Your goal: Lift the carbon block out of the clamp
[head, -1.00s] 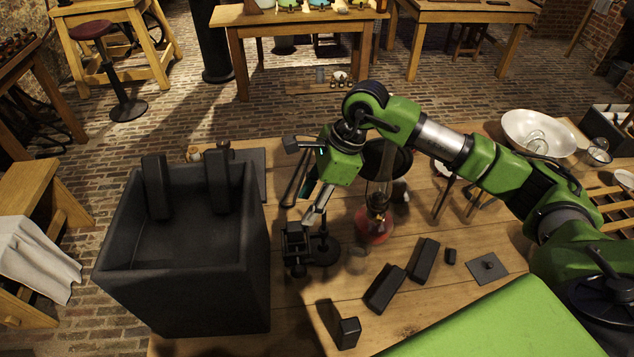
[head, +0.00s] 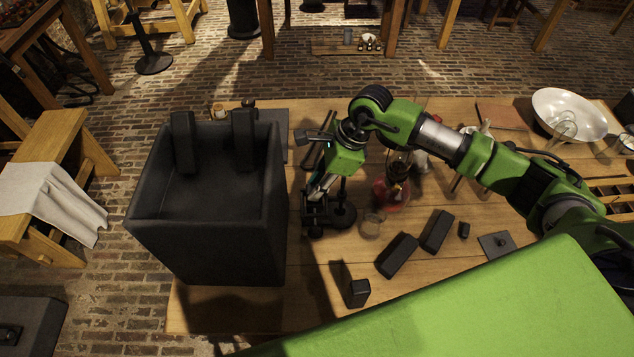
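The small dark clamp (head: 318,222) stands on the wooden table, just right of the large black jar (head: 215,245). My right gripper (head: 316,192) comes down onto the clamp from above, with its fingertips at the clamp's top. The fingers are small and dark here, so I cannot tell whether they are open or shut. A carbon block in the clamp cannot be made out against the dark clamp and gripper. My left gripper is not in view.
Dark blocks (head: 397,256) lie on the table to the right, with a small upright one (head: 357,293) in front. A red-based lamp (head: 392,193) and a small glass (head: 371,224) stand close right of the clamp. A metal bowl (head: 569,114) is at the back right.

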